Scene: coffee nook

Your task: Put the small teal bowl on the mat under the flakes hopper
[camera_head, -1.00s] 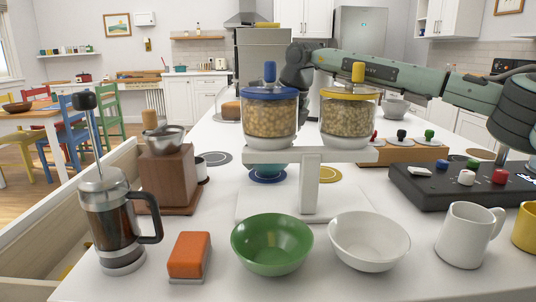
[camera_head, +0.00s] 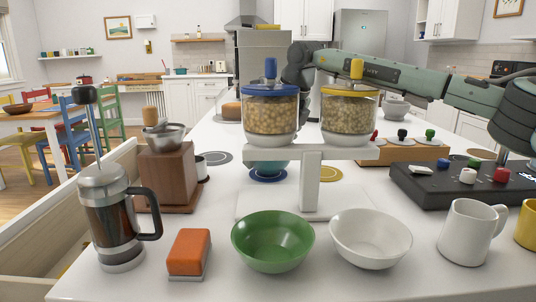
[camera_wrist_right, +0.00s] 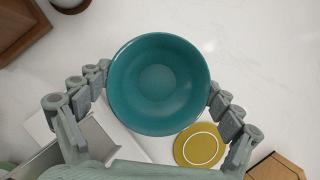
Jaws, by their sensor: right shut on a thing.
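The small teal bowl (camera_wrist_right: 160,80) fills the middle of the right wrist view. In the head view the teal bowl (camera_head: 268,168) shows partly behind the hopper stand (camera_head: 310,185), over the blue mat (camera_head: 268,178); I cannot tell whether it touches the mat. My right gripper (camera_wrist_right: 163,98) is shut on the bowl, with finger pads at its left and right sides. The blue-lidded hopper (camera_head: 270,115) and the yellow-lidded hopper (camera_head: 348,115) hold pale pieces; I cannot tell which holds flakes. The yellow mat (camera_wrist_right: 200,149) is bare beside the bowl. My left gripper is out of view.
A green bowl (camera_head: 272,242) and a white bowl (camera_head: 370,239) stand in front of the stand. A French press (camera_head: 116,220), an orange-topped block (camera_head: 189,253) and a wooden grinder (camera_head: 168,175) are left. A dark control box (camera_head: 450,185) and white mug (camera_head: 468,232) are right.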

